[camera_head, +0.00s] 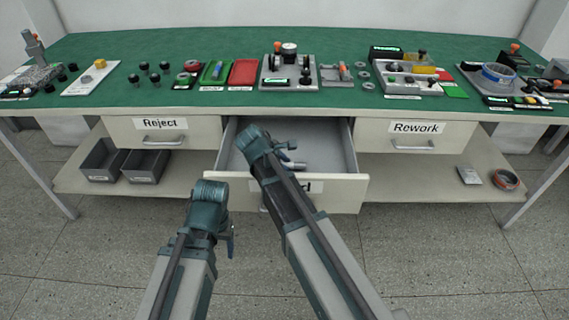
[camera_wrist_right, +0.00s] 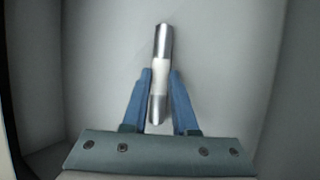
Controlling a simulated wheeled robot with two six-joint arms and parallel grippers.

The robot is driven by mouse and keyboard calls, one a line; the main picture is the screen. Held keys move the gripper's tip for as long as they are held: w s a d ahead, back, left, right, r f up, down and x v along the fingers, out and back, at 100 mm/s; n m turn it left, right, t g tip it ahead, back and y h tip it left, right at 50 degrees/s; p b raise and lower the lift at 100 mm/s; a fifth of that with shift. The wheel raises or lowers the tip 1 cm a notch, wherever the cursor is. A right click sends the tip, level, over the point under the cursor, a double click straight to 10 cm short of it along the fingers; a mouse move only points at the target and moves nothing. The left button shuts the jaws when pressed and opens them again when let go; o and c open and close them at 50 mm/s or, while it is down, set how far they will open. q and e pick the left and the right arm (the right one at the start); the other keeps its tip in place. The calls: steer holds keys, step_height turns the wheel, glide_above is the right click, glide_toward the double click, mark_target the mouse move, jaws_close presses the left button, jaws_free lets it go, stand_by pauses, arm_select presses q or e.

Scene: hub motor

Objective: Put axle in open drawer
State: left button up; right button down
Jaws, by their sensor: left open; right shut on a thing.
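The axle (camera_wrist_right: 161,75) is a short metal rod with a pale middle band. In the right wrist view it lies between the fingers of my right gripper (camera_wrist_right: 160,92), which is shut on it. The open drawer (camera_head: 338,190) is pulled out at the middle of the bench, its front label partly hidden by my right arm. My right gripper (camera_head: 290,160) is over the drawer's inside, and grey drawer walls fill the right wrist view. I cannot tell whether the axle touches the drawer floor. My left gripper (camera_head: 230,238) is open and empty, in front of the bench and left of the drawer.
The Reject drawer (camera_head: 163,138) and the Rework drawer (camera_head: 417,140) are shut on either side. The green bench top (camera_head: 330,40) carries several fixtures and parts. Grey bins (camera_head: 103,160) stand on the lower shelf at left. The floor in front is clear.

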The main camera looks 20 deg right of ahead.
steer(key=c, duration=0.6)
jaws_free()
steer(key=shift+s, duration=0.1)
steer(key=shift+o, duration=0.2)
steer(key=shift+r, duration=0.1)
steer(key=shift+o, duration=0.3)
steer(key=shift+r, duration=0.1)
step_height(320, 180, up, 7)
steer(key=p, duration=0.7)
